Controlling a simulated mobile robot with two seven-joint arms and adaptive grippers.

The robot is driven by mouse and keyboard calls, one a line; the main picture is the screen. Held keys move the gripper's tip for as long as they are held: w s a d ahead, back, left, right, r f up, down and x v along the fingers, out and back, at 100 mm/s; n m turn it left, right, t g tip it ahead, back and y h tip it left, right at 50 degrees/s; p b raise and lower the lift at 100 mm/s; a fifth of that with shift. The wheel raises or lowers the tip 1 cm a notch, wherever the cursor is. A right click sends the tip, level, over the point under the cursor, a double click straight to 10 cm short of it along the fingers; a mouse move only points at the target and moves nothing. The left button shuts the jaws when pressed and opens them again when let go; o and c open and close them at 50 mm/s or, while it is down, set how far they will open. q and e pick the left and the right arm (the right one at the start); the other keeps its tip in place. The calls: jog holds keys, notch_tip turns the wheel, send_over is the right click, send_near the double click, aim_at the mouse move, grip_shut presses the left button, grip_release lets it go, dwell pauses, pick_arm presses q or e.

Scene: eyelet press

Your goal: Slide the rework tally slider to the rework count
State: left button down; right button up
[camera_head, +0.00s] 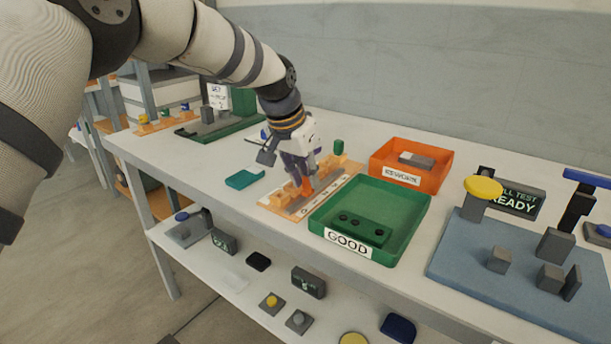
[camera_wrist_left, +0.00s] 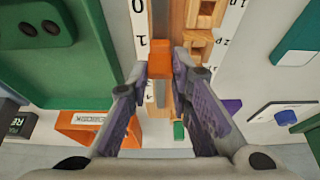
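The tally slider, an orange block (camera_head: 307,187), stands on the wooden tally board (camera_head: 284,202) between the green and orange trays and the teal piece. In the left wrist view the slider (camera_wrist_left: 159,60) is beside the "1" on the white number strip (camera_wrist_left: 141,22). My left gripper (camera_head: 302,177) points down over the board. My right gripper is not in view.
The green GOOD tray (camera_head: 323,220), holding a green part with black holes, stands close in front of the board. A teal piece (camera_head: 244,179) lies to its left. A blue mat (camera_head: 470,265) with grey blocks and a READY display (camera_head: 513,200) is at right.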

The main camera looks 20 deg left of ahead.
pick_arm(q)
jog(key=c, duration=1.4)
grip_release()
jog(key=shift+f, duration=0.1)
jog(key=shift+c, duration=0.2)
jog(key=v, duration=1.2)
